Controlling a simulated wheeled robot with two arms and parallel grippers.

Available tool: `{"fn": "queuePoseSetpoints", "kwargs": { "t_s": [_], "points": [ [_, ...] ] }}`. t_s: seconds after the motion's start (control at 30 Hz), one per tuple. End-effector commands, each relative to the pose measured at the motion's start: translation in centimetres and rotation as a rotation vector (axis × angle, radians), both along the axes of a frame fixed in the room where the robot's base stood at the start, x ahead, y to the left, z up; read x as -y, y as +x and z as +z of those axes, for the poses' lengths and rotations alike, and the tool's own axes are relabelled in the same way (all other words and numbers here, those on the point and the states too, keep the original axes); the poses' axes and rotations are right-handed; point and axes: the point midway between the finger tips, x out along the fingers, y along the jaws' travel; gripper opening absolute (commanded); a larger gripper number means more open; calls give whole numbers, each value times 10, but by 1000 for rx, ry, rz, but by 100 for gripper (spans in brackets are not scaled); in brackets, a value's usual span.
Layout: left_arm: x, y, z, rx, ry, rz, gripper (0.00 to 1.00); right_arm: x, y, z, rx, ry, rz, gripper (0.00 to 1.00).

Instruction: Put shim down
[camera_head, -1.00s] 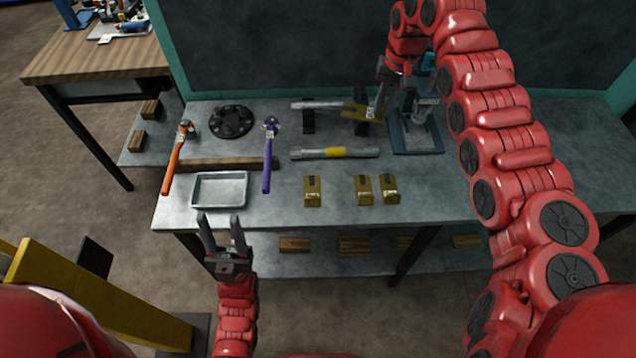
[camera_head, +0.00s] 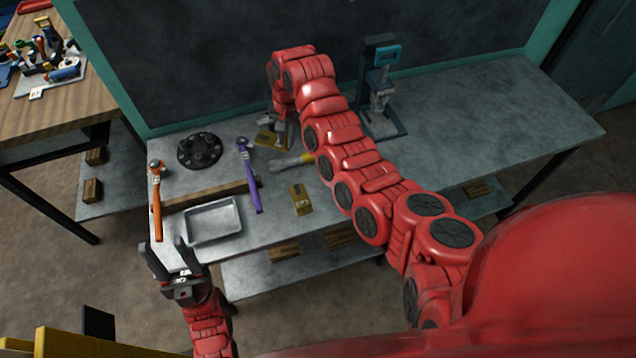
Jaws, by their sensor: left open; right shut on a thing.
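My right gripper (camera_head: 279,136) is at the back of the workbench (camera_head: 470,120), shut on a brass-coloured shim (camera_head: 268,140). Whether the shim touches anything beneath it is hard to tell. Another brass-coloured shim (camera_head: 300,198) with a dark slot lies near the front of the bench. Other shims there are hidden behind my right arm. My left gripper (camera_head: 166,255) is open and empty, in front of the bench at its left corner.
A shaft with a yellow band (camera_head: 290,162) lies partly behind my arm. A press-like stand (camera_head: 381,100) is at the back. The right side is clear.

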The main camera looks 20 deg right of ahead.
Motion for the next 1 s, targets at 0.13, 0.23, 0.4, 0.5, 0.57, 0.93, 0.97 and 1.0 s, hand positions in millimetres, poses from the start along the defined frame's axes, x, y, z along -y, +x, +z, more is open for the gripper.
{"fn": "queuePoseSetpoints", "kwargs": {
  "t_s": [0.13,0.23,0.4,0.5,0.57,0.93,0.97,1.0],
  "points": [
    [0,0,19,0,0,0,50,-2,-25,-21,-8,4,-137,0],
    [0,0,27,0,0,0,50,3,-44,-36,-5,3,-237,0],
    [0,0,42,0,0,0,50,19,-87,-61,-6,-1,-413,0],
    [0,0,50,0,0,0,50,31,-117,-73,-7,-2,-514,0],
    [0,0,55,0,0,0,50,39,-137,-79,-7,-4,-575,0],
    [0,0,76,0,0,0,50,86,-240,-93,-7,-5,-849,0],
    [0,0,77,0,0,0,50,89,-245,-93,-5,-4,-861,0],
    [0,0,78,0,0,0,50,91,-251,-93,-6,-4,-874,0]
  ]
}}
